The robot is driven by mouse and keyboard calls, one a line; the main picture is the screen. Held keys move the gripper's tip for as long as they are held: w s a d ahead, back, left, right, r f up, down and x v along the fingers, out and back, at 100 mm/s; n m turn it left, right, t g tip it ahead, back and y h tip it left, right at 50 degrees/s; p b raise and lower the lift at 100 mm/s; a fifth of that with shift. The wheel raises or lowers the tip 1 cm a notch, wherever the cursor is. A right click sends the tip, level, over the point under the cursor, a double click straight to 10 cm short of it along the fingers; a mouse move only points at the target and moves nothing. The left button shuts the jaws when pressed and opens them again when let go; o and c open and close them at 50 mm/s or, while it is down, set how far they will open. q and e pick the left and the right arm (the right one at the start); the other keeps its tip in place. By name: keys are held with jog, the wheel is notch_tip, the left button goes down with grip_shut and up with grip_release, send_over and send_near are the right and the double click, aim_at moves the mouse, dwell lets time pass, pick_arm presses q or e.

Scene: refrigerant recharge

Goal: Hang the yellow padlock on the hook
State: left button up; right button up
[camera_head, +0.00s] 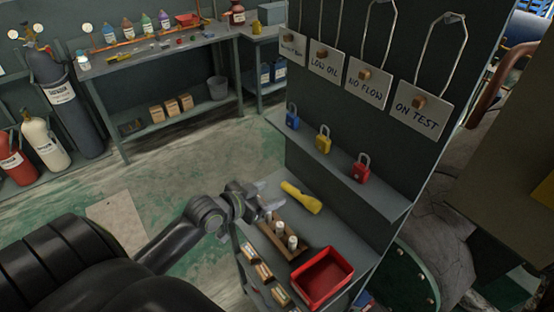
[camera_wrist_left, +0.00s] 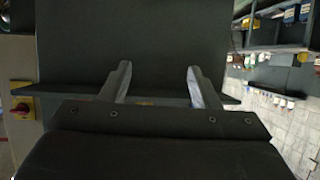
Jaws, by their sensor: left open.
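The yellow padlock (camera_head: 323,143) stands upright, shackle up, on a narrow grey shelf (camera_head: 345,172) on the dark panel, between a blue padlock (camera_head: 292,117) and a red padlock (camera_head: 361,169). Above them several brown knob-like pegs (camera_head: 365,73) stick out at labelled white tags; I cannot tell which one is the hook. My left gripper (camera_head: 262,198) is open and empty, below and left of the yellow padlock and apart from it. In the left wrist view its spread fingers (camera_wrist_left: 158,72) show against the dark panel, with a small yellowish patch between them. My right gripper is not in view.
Under the padlock shelf, a lower bench holds a yellow torch-like object (camera_head: 302,197), a brown block with white cylinders (camera_head: 280,238), small boxes (camera_head: 264,272) and a red tray (camera_head: 322,277). Tags reading LOW OIL, NO FLOW and ON TEST hang from wire loops. Open floor lies left.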

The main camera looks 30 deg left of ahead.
aim_at(320, 143)
pick_arm(q)
notch_tip(320, 143, up, 10)
jog(key=w+d+f+m+t+h, duration=0.1)
jog(key=w+d+t+h, duration=0.1)
jog(key=w, duration=0.1)
jog(key=w+d, duration=0.1)
jog(key=w, duration=0.2)
jog(key=w+d+b, duration=0.1)
jog(key=w, duration=0.3)
jog(key=w+d+b, duration=0.1)
jog(key=w, duration=0.2)
jog(key=shift+w+d+r, duration=0.15)
jog(key=shift+w+d, duration=0.05)
jog(key=shift+w, duration=0.1)
jog(key=shift+w+d+b, duration=0.15)
jog(key=shift+w+b, duration=0.15)
jog(key=shift+w, duration=0.3)
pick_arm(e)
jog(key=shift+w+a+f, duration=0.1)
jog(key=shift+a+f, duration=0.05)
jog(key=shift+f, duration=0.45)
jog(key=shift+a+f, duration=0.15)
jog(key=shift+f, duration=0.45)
